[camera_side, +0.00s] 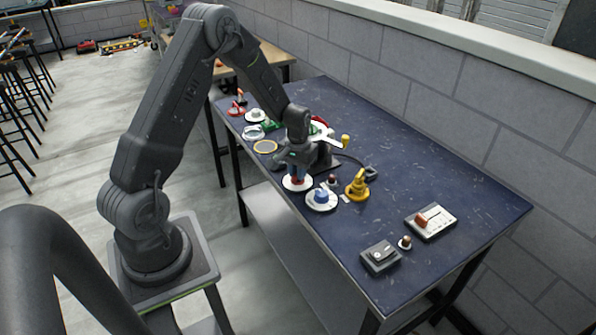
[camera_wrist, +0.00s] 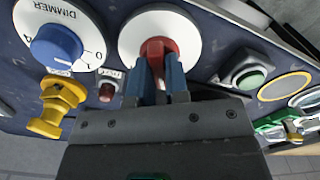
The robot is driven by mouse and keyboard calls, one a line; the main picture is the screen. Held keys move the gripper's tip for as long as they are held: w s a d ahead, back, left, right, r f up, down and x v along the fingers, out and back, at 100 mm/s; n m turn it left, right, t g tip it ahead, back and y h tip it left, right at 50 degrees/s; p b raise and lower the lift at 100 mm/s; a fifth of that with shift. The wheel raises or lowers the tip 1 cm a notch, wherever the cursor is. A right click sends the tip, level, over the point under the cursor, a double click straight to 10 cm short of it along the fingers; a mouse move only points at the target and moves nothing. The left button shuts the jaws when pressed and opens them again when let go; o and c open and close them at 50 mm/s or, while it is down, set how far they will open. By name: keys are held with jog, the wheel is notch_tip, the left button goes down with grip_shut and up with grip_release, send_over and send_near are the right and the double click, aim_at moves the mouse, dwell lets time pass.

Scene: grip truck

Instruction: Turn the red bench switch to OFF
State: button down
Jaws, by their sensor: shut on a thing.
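A red knob (camera_wrist: 158,47) stands on a round white plate (camera_wrist: 188,36) on the bench. My gripper (camera_wrist: 160,72) has its two blue fingers shut on the red knob, one finger at each side. In the side view my gripper (camera_side: 297,173) points down over the same white plate (camera_side: 297,185), near the bench's front edge. The fingers hide part of the knob, and I cannot read any ON or OFF mark on this plate. A separate red lever (camera_side: 423,217) sits on a white panel (camera_side: 437,222) at the bench's right end, away from my gripper.
A blue dimmer knob (camera_wrist: 56,46) and a yellow valve-like part (camera_wrist: 57,105) are close by on the left in the wrist view. A small red-brown button (camera_wrist: 107,91) lies between. A green button (camera_wrist: 250,78) is at the right. A grey box (camera_side: 380,257) stands near the front right corner.

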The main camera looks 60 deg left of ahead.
dwell(0.4)
jog(key=c, duration=1.1)
grip_release()
notch_tip(320, 180, up, 14)
jog(key=shift+f, duration=0.1)
